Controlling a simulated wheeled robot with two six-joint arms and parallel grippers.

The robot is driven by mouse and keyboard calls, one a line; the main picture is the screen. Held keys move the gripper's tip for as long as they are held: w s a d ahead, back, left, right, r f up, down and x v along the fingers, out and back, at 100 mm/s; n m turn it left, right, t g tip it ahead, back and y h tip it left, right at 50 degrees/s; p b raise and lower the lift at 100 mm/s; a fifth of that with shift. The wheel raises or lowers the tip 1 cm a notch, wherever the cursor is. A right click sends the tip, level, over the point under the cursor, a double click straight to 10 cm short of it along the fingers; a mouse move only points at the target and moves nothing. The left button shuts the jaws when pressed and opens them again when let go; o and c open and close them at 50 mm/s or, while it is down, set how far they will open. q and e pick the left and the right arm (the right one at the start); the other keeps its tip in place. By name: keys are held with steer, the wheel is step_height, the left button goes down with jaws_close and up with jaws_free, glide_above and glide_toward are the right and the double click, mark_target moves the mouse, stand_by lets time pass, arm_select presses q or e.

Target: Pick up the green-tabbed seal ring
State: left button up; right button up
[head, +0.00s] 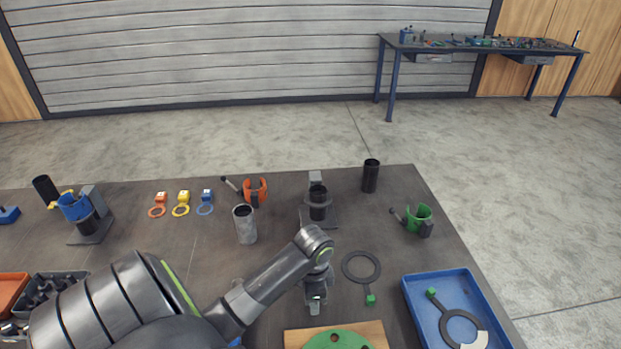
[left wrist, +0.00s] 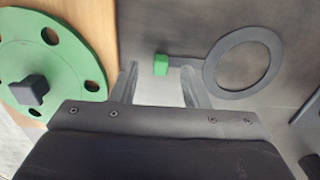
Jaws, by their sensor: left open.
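A dark flat seal ring (head: 347,277) with a green tab (head: 370,299) lies on the table, right of my left gripper (head: 316,303). In the left wrist view, the ring (left wrist: 208,72) is at upper right and its green tab (left wrist: 161,65) shows between and just beyond the open fingertips of my left gripper (left wrist: 159,72). The jaws are empty; the tab appears apart from them. A second dark ring (head: 446,323) with a green tab (head: 431,292) and a pale patch lies in the blue tray. My right gripper is out of view.
A green flange disc (head: 336,341) on a wooden board is at the front. The blue tray (head: 408,298) stands right. A pipe stand (head: 318,212), grey cylinder (head: 245,226), black cylinder (head: 370,177) and green clamp (head: 419,219) stand behind.

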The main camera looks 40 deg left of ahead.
arm_select(q)
steer(key=shift+f, duration=1.35)
steer(key=shift+c, duration=0.4)
jaws_close()
steer(key=shift+r, duration=0.1)
